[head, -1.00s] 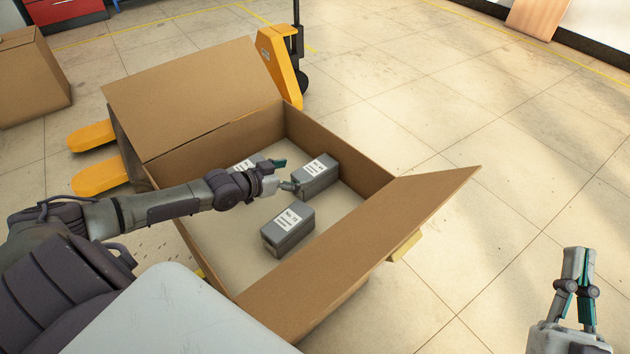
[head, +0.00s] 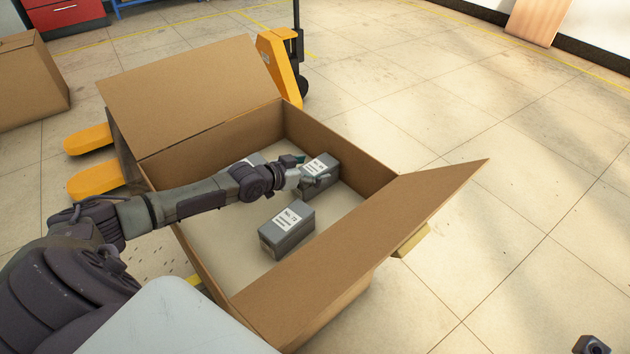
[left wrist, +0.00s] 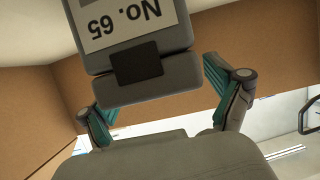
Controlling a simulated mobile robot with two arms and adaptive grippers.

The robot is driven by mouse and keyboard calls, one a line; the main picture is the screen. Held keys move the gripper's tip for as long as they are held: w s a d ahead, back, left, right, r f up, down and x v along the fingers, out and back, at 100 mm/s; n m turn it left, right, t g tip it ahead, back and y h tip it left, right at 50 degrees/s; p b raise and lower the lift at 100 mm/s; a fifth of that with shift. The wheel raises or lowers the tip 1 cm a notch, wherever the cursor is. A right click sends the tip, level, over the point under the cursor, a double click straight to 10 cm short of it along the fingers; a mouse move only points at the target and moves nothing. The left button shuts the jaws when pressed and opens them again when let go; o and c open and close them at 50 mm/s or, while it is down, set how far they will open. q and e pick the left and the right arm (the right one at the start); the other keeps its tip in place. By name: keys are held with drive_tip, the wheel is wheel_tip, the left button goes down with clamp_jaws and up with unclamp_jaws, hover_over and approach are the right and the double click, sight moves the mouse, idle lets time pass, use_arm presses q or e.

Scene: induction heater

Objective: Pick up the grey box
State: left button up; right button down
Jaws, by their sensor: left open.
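Grey boxes with white labels lie in a large open cardboard box (head: 385,172). One grey box (head: 320,168) is by the far right wall, partly hidden by my left gripper (head: 309,171). Another grey box (head: 287,230) sits nearer the front, and a third (head: 256,158) is mostly hidden behind my left arm. In the left wrist view, a grey box (left wrist: 146,82) labelled "No. 65" appears upside down, with the open left fingers (left wrist: 162,95) on either side; contact cannot be told. Only a small dark part of my right arm or gripper (head: 592,345) shows at the lower right.
The cardboard box's walls and raised flaps (head: 190,90) surround the grey boxes. A yellow pallet truck (head: 280,65) stands behind, with its forks (head: 95,180) at left. Another carton (head: 30,80) is at the far left. The floor at right is clear.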

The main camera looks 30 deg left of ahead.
use_arm(q)
drive_tip(key=shift+w+d+f, duration=0.15)
drive_tip(key=shift+w+f, duration=0.15)
drive_tip(key=shift+w, duration=0.25)
drive_tip(key=c, duration=1.5)
drive_tip(key=shift+r, duration=0.15)
drive_tip(key=shift+c, duration=0.2)
